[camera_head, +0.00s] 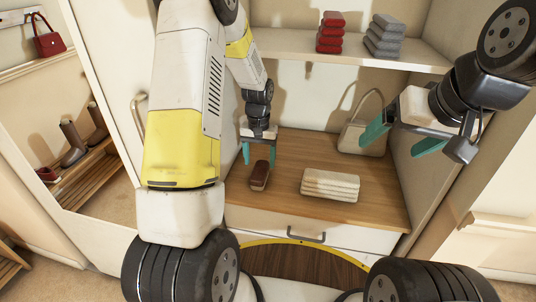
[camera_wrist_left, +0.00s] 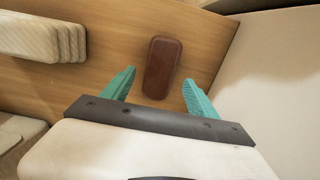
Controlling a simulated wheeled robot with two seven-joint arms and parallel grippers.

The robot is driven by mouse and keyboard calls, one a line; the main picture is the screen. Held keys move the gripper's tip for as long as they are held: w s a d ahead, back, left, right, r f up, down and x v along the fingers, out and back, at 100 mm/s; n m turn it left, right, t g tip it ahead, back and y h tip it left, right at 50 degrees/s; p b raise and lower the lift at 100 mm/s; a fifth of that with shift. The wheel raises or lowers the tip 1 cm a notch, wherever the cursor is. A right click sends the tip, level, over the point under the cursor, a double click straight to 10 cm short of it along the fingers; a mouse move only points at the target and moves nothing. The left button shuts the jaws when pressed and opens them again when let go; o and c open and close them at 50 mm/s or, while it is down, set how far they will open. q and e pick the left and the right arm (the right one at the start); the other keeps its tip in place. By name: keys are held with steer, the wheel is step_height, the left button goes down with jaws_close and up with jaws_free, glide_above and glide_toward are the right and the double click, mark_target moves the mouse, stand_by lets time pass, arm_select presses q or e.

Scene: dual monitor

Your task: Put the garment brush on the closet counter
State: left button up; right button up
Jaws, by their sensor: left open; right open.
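The garment brush (camera_head: 260,175) is a small dark brown block with rounded ends. It rests on the wooden closet counter (camera_head: 298,150), near its left side. In the left wrist view the brush (camera_wrist_left: 162,67) lies on the wood between and beyond the teal fingertips. My left gripper (camera_head: 259,152) is open and empty, just behind and above the brush, its fingers apart from it. My right gripper (camera_head: 402,140) is open and empty, raised at the right side of the closet.
A stack of folded cream cloth (camera_head: 330,185) lies on the counter right of the brush. A beige handbag (camera_head: 363,138) stands at the back right. Red (camera_head: 330,32) and grey (camera_head: 384,37) folded stacks sit on the shelf (camera_head: 290,46) above. The closet's side walls bound the counter.

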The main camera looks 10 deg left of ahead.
arm_select(q)
step_height(320, 180, up, 2)
steer(key=shift+r, duration=0.15)
steer(key=s+d+r+t+h, duration=0.1)
steer(key=s+r+t, duration=0.1)
steer(key=s+r, duration=0.7)
steer(key=s+r+t+h, duration=0.15)
steer(key=s+r, duration=0.45)
steer(key=r, duration=0.7)
steer(key=s+d+r+t, duration=0.1)
steer(key=s+r+t, duration=0.1)
steer(key=s, duration=0.7)
steer(key=shift+s+r+t, duration=0.15)
steer(key=shift+r+t, duration=0.2)
steer(key=shift+r, duration=0.3)
steer(key=shift+d, duration=0.1)
